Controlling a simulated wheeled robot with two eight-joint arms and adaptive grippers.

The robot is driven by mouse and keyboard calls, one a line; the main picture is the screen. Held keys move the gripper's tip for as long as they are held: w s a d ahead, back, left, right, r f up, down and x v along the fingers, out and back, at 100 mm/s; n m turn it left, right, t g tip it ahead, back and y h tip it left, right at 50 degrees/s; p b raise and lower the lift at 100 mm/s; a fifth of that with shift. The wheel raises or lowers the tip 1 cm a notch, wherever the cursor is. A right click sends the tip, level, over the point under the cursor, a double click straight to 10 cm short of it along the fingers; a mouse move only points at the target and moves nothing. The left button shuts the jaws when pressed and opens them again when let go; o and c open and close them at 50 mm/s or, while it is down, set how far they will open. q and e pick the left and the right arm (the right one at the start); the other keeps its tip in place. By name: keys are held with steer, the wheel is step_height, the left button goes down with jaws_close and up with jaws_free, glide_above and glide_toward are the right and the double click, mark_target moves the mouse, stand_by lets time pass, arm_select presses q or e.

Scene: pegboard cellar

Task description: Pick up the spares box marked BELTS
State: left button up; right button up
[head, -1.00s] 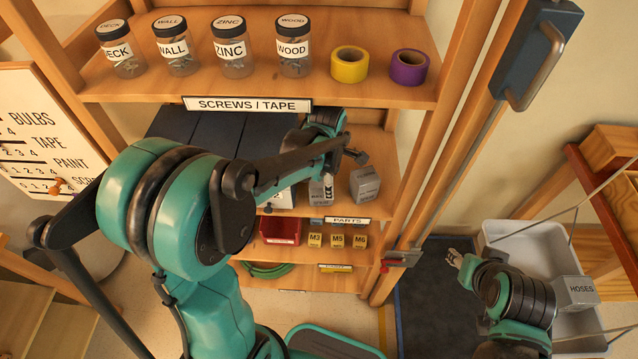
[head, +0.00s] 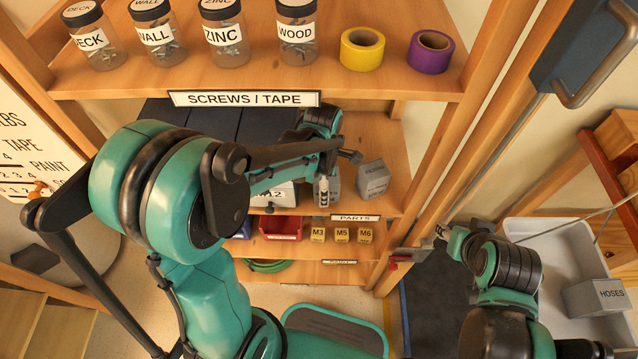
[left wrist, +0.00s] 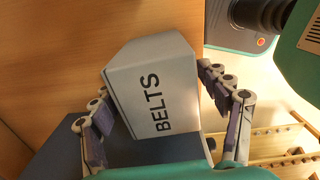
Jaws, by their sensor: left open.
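The grey spares box marked BELTS (left wrist: 152,88) fills the middle of the left wrist view, its label reading at a tilt. My left gripper (left wrist: 160,118) is open, with one finger on each side of the box; I cannot tell whether they touch it. In the head view my left gripper (head: 322,188) is at the middle shelf, over a grey box mostly hidden behind it. Another grey box (head: 373,179) with an unreadable label stands to its right. My right gripper (head: 440,234) is near the shelf's right post; its fingers are too small to judge.
Jars and two tape rolls (head: 362,48) stand on the upper shelf (head: 330,85) above my left arm. An M12 box (head: 279,197) is left of my left gripper. Small M3, M5 and M6 boxes (head: 342,235) sit below. A HOSES box (head: 600,297) lies at right in a grey tub (head: 520,228).

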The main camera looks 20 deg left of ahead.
arm_select(q)
steer(key=shift+a+f, duration=0.1)
steer(key=shift+f, duration=0.65)
steer(key=shift+d+r, duration=0.15)
steer(key=shift+d, duration=0.05)
steer(key=c, duration=1.3)
steer(key=shift+c, duration=0.2)
